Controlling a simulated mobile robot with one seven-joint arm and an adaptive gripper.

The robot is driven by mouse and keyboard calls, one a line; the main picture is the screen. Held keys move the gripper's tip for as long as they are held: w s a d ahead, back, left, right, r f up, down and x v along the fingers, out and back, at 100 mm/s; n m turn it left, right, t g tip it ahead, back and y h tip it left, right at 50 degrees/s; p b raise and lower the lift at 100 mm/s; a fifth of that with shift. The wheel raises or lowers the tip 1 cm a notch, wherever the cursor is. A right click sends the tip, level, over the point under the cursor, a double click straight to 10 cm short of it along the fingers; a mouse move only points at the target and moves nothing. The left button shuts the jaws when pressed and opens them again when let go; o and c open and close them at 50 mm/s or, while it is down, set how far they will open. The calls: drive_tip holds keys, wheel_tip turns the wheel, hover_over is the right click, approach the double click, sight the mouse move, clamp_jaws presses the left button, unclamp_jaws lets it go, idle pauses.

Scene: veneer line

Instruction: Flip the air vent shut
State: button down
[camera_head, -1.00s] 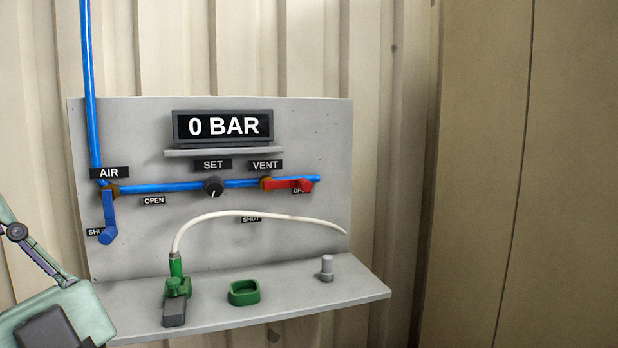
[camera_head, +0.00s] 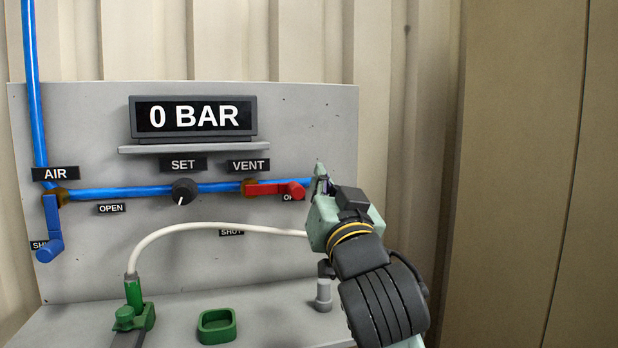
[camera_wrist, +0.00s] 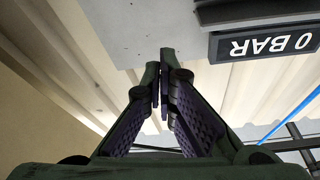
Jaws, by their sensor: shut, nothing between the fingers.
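The red vent lever (camera_head: 275,189) lies horizontal along the blue pipe, pointing right from its brass valve (camera_head: 250,187) below the VENT label (camera_head: 248,166). An OPEN label shows partly hidden under its knob end; a SHUT label (camera_head: 231,233) sits below the valve. My gripper (camera_head: 319,172) is just right of the lever's end, in front of the panel, and seems apart from it. Its fingers are closed together and empty, as the wrist view (camera_wrist: 159,80) also shows. The lever is not visible in the wrist view.
The display (camera_head: 194,117) reads 0 BAR. The blue air lever (camera_head: 51,230) hangs down at SHUT. A set knob (camera_head: 184,191) is left of the vent. A white hose (camera_head: 190,229) arches below the lever; a green holder (camera_head: 217,325) and a grey peg (camera_head: 323,294) stand on the shelf.

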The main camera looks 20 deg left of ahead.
drive_tip(key=p+x, duration=0.3)
drive_tip(key=x, duration=0.7)
drive_tip(key=f, duration=0.3)
drive_tip(key=shift+s+a+f, duration=0.3)
drive_tip(key=shift+a+f, duration=0.1)
drive_tip(key=shift+w+f, duration=0.1)
drive_tip(key=shift+f, duration=0.05)
